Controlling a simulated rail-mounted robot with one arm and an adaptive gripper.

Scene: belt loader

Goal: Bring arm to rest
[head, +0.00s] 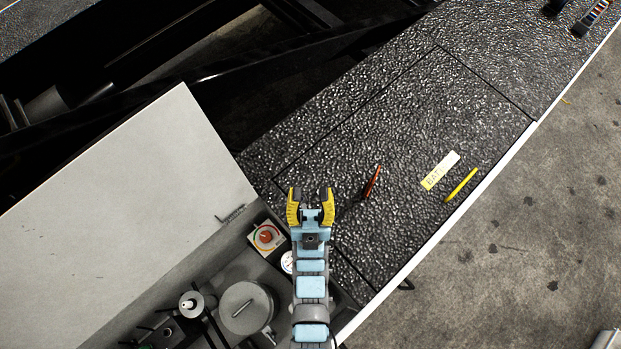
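My gripper (311,204) is in the middle of the head view, at the end of my pale blue and grey arm. Its two yellow and black fingers stand apart, with nothing visible between them. It is over the left edge of the textured black surface, beside the compartment. The arm reaches up from the bottom edge of the picture and hides part of the compartment and the surface beneath it.
Concrete floor lies right.

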